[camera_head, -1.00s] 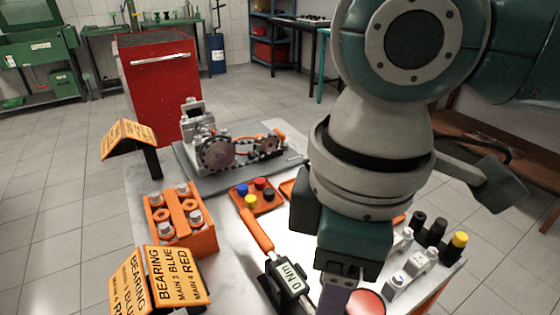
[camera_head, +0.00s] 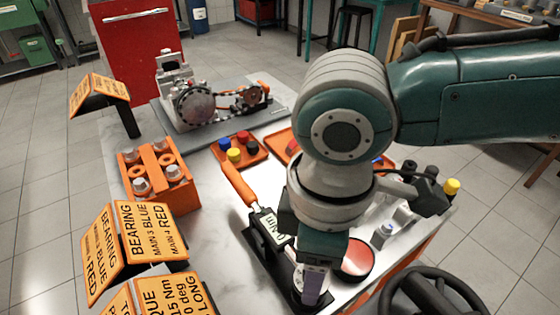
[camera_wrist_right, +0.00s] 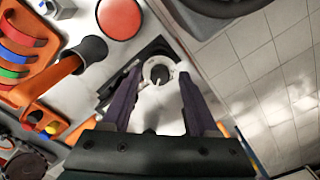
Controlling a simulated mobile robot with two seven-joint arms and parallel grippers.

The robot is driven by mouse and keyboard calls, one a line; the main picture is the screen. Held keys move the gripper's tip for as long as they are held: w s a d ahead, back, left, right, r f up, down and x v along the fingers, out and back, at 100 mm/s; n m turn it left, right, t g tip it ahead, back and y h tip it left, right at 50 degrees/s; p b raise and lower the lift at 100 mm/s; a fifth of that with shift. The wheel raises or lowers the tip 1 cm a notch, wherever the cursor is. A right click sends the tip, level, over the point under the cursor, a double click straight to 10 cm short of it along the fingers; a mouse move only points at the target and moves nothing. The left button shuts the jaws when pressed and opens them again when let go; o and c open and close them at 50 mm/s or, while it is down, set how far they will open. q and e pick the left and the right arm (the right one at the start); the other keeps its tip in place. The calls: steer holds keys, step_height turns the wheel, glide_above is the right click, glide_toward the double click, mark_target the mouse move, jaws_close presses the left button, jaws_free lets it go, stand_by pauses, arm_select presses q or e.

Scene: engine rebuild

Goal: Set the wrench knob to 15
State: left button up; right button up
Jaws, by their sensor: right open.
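The torque wrench (camera_head: 238,185) has an orange handle, a small display (camera_head: 272,224) and a black cradle. It lies across the light tabletop. The display shows "Nm", but I cannot read its number clearly. A pale round knob (camera_wrist_right: 158,70) with a dark mark shows in the right wrist view. My right gripper (camera_wrist_right: 159,82) is open, with purple fingers on either side of the knob. Contact cannot be told. In the head view the right gripper (camera_head: 313,287) points down at the wrench's near end and covers most of it. My left gripper is not in view.
A red disc (camera_head: 357,256) lies just right of the gripper. A black wheel (camera_head: 432,291) is at the bottom right. Sign cards (camera_head: 150,232) stand at the left, one partly reading "15 Nm". The orange block (camera_head: 157,178), coloured-cap tray (camera_head: 240,150) and engine (camera_head: 200,105) stand farther back.

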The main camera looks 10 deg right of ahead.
steer(key=shift+c, duration=0.3)
jaws_close()
